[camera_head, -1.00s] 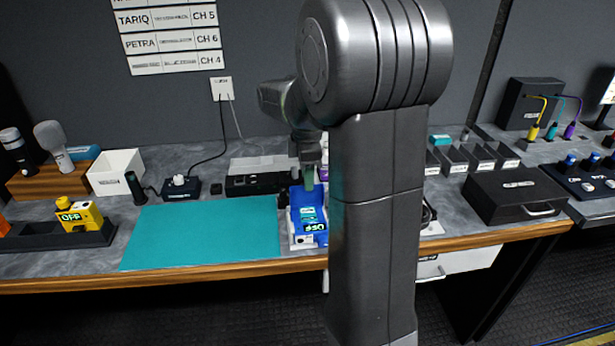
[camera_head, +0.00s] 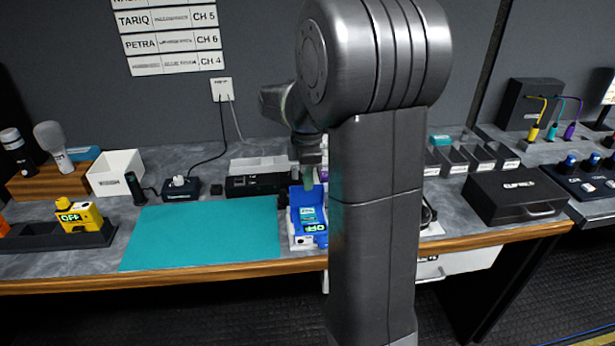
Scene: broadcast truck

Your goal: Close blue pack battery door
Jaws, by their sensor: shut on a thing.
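The blue pack (camera_head: 313,240) stands on the counter just right of the teal mat, with a green-lit OFF display at its front. Its battery door (camera_head: 296,196) is a blue flap that stands raised at the back of the pack. Teal contents show in front of the flap. My gripper (camera_head: 308,184) points down at the top of the raised door, its greenish fingertips close together and overlapping the door's upper edge. The exact contact is too small to see. My arm hides the area right of the pack.
The teal mat (camera_head: 200,236) lies clear to the left. A yellow pack (camera_head: 84,218) sits in a dark tray at far left. A black case (camera_head: 515,194) and open bins (camera_head: 478,158) are at right.

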